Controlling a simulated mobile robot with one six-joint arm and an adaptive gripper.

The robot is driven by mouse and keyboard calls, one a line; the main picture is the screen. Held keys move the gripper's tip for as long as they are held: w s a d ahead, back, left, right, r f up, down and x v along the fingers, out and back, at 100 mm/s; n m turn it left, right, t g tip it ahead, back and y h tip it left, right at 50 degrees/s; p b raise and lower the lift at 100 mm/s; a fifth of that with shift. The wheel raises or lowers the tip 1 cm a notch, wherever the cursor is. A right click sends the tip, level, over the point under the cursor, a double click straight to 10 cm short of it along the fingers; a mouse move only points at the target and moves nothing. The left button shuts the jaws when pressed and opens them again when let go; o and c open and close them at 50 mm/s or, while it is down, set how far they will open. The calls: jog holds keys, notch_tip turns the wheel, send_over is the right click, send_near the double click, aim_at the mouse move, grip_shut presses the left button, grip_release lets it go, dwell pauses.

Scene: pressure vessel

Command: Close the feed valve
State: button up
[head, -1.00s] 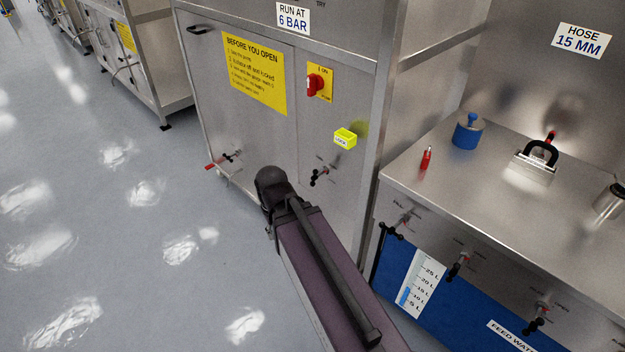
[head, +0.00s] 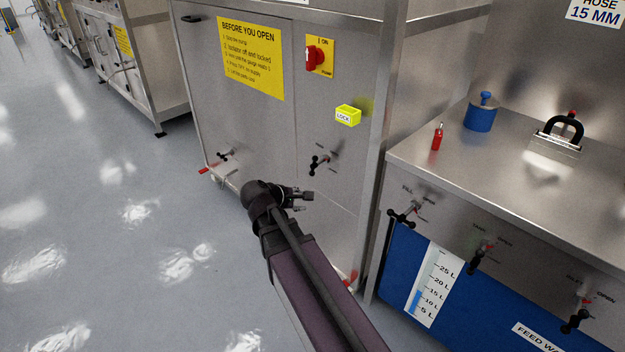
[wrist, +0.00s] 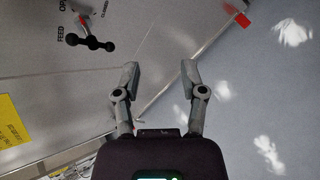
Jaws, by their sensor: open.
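The feed valve (head: 320,163) is a black cross-bar handle with round knobs on the steel cabinet front. In the wrist view the feed valve (wrist: 90,41) is at the upper left, beside lettering reading FEED and partly cut-off OPEN and CLOSED labels. I cannot tell its setting. My gripper (head: 304,200) is below and slightly left of the valve in the head view, apart from it. In the wrist view my gripper (wrist: 159,78) has its two fingers spread, with nothing between them.
Another small valve (head: 225,154) is at the cabinet's lower left. A red isolator switch (head: 315,55) and yellow lock box (head: 347,115) are above the feed valve. A steel bench (head: 500,170) with more valves below stands right. Open floor (head: 130,250) lies left.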

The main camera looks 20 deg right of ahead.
aim_at(313, 167)
jog(key=w+f+n+t+h+b, duration=0.1)
jog(key=w+n+t+h+b, duration=0.4)
jog(key=w+n+b, duration=0.3)
jog(key=shift+f+n+h+b, duration=0.3)
jog(key=shift+n+b, duration=1.2)
jog(key=shift+b, duration=0.25)
jog(key=shift+w, duration=0.15)
jog(key=x, duration=1.3)
jog(key=shift+w+d, duration=0.2)
jog(key=shift+r, duration=0.1)
grip_shut()
